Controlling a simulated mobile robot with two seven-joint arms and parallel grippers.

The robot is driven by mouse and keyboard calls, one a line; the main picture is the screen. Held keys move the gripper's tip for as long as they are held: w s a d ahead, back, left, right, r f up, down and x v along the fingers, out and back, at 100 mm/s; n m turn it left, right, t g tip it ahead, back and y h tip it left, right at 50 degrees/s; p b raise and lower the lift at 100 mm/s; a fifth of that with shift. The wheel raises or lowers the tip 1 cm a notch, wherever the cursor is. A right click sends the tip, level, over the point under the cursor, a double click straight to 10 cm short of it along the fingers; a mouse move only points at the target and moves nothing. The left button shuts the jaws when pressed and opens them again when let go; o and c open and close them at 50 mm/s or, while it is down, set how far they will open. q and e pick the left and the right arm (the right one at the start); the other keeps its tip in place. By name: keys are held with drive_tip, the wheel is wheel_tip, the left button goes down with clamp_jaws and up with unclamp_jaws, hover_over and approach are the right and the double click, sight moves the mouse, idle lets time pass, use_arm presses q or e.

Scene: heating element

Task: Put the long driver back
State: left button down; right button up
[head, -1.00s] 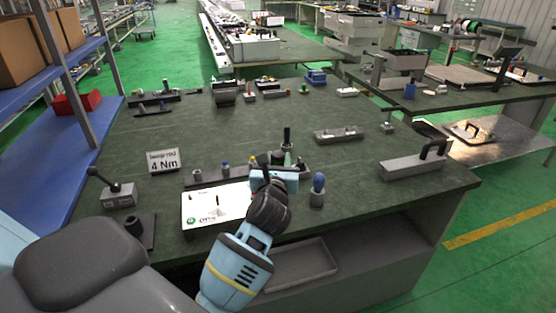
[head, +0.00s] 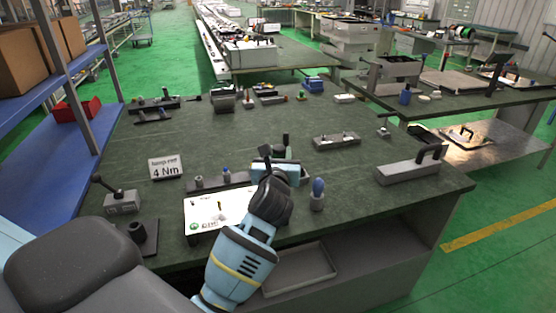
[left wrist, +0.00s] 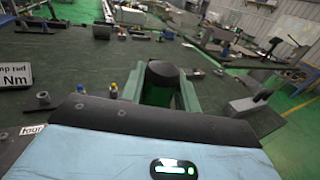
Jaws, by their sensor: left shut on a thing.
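My left gripper (head: 284,158) is above the dark rack on the near part of the green-topped bench. It is shut on a driver with a dark upper end (head: 285,140). In the left wrist view the driver's black cap and green handle (left wrist: 163,78) stand between the fingers. Its lower part is hidden by the gripper. The dark rack (head: 236,186) holds small upright pieces, one with a blue top (head: 226,173). I cannot tell whether the driver touches the rack. My right gripper is not in view.
A blue-handled tool (head: 318,189) stands in a grey holder just right of the gripper. A white panel (head: 205,214) lies in front of the rack. A "4 Nm" sign (head: 166,168) stands to the left. A grey box with a black handle (head: 405,172) is at right.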

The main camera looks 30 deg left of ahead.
use_arm(q)
drive_tip(key=shift+r, duration=0.7)
